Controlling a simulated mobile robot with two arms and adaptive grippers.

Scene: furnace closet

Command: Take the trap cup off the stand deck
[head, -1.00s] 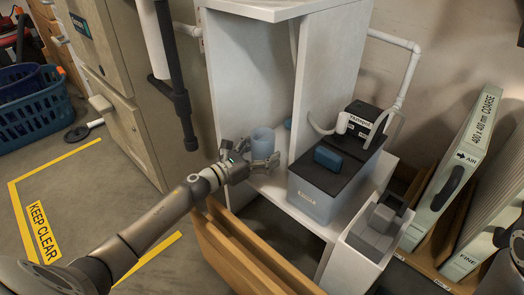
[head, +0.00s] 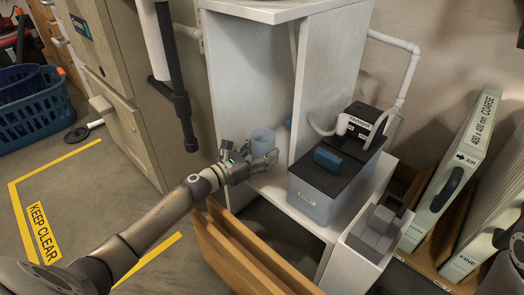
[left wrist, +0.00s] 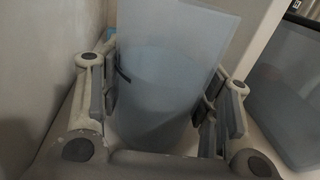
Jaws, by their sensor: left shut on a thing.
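The trap cup (head: 263,139) is a pale blue translucent cup, upright at the stand's left bay. My left gripper (head: 259,162) is at its near side, shut on it. In the left wrist view the cup (left wrist: 165,75) stands between the fingers of the left gripper (left wrist: 163,100), with finger pads on both sides. The stand deck (head: 282,186) is the white shelf under the cup. I cannot tell whether the cup's base touches it. At the right edge a dark part of my right arm shows, but its fingers cannot be made out.
A grey-blue pump box (head: 315,200) with a black top stands on the deck to the right, beyond a white upright panel (head: 318,80). An open wooden drawer (head: 235,250) lies below the deck. Filter boxes (head: 450,165) stand at right. A black pipe (head: 178,90) hangs at left.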

